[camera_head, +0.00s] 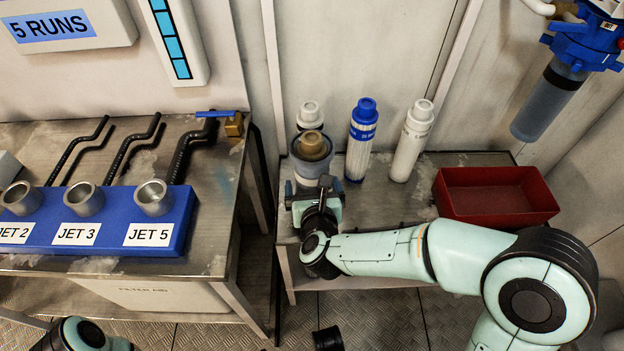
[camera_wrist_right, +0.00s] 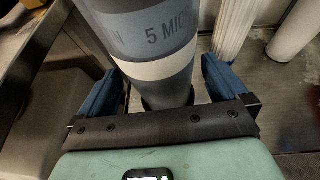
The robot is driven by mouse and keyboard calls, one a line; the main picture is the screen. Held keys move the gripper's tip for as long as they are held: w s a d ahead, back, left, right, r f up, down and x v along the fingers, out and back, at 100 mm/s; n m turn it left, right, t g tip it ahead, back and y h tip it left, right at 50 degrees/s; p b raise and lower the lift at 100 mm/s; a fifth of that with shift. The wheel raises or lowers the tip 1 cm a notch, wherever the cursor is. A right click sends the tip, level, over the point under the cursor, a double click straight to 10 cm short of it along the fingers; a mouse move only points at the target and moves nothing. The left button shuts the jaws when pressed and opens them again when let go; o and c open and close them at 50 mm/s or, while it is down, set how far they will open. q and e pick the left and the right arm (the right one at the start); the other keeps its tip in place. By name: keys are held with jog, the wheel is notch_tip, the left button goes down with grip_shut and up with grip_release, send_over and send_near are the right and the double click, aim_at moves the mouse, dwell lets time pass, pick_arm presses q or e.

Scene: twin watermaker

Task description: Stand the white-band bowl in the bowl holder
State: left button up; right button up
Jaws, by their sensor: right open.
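The white-band bowl (camera_head: 308,170) stands upright near the left end of the right-hand bench, with a tan-topped cartridge (camera_head: 312,145) showing at its mouth. In the right wrist view the bowl (camera_wrist_right: 155,30) is a grey-blue cylinder with a white band and the lettering "5 MIC". My right gripper (camera_head: 316,189) is at the bowl, with its open blue fingers on either side of it. A gap shows beside each finger. A dark round edge shows at the bowl's foot, but I cannot tell whether it is the bowl holder. My left gripper is out of view.
A white cartridge (camera_head: 309,114) stands behind the bowl. A blue-capped cartridge (camera_head: 361,140) and another white cartridge (camera_head: 411,140) stand to its right. A red tray (camera_head: 495,195) is at the bench's right end. A blue jet rack (camera_head: 110,235) sits on the left bench, across a gap.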

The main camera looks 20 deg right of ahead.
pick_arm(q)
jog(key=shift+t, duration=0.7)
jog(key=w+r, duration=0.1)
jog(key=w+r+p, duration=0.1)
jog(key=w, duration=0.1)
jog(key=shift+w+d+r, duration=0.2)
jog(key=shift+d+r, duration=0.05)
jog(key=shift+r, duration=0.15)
pick_arm(e)
jog(key=v, duration=0.9)
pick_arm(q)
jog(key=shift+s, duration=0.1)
